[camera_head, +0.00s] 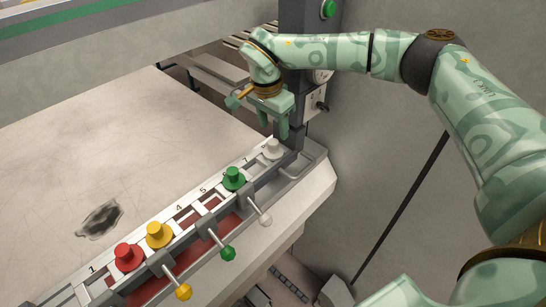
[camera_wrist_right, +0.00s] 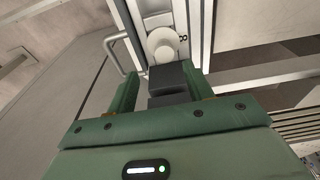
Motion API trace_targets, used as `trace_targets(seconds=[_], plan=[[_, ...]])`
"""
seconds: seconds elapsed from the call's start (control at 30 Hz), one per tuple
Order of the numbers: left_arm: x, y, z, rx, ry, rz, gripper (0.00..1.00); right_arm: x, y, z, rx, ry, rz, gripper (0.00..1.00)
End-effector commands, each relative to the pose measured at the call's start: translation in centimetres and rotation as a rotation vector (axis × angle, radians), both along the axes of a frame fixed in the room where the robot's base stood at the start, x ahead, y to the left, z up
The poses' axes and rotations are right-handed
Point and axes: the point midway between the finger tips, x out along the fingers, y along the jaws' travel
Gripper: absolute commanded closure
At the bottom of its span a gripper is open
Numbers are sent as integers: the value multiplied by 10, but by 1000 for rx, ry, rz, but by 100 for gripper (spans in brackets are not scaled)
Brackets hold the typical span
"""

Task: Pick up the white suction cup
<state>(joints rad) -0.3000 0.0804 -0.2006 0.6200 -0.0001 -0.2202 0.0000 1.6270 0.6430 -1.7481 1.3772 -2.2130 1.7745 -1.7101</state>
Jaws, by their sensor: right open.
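The white suction cup (camera_head: 272,150) sits upright at the far end of the numbered rack, near the label 8. It also shows in the right wrist view (camera_wrist_right: 163,45), ahead of the fingers and roughly between them. My right gripper (camera_head: 284,130) is open and empty, just above and behind the cup, with its fingers pointing down. I see no contact between the fingers and the cup. My left gripper is not in view.
The rack (camera_head: 204,204) also holds a green cup (camera_head: 234,178), a yellow cup (camera_head: 158,235) and a red cup (camera_head: 127,256). Ball-ended levers stick out along its front. A grey post (camera_head: 292,90) stands close behind my right gripper. The scratched table (camera_head: 130,140) is mostly clear.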

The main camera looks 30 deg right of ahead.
Motion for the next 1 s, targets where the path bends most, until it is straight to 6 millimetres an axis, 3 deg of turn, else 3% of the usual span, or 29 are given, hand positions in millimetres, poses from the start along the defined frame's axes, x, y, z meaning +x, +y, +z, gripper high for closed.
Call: trace_targets(seconds=[0.17, 0.4, 0.7, 0.9, 1.0], plan=[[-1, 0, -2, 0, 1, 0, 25, 2, -1, -15, 1, 0, 0, 49], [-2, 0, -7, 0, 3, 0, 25, 9, -2, -52, 1, 0, -1, 49], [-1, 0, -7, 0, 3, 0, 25, 9, -3, -58, 1, -1, 0, 49], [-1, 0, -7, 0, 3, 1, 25, 9, -3, -58, 1, -1, 0, 100], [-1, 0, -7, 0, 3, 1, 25, 9, -3, -58, 1, -1, 0, 100]])
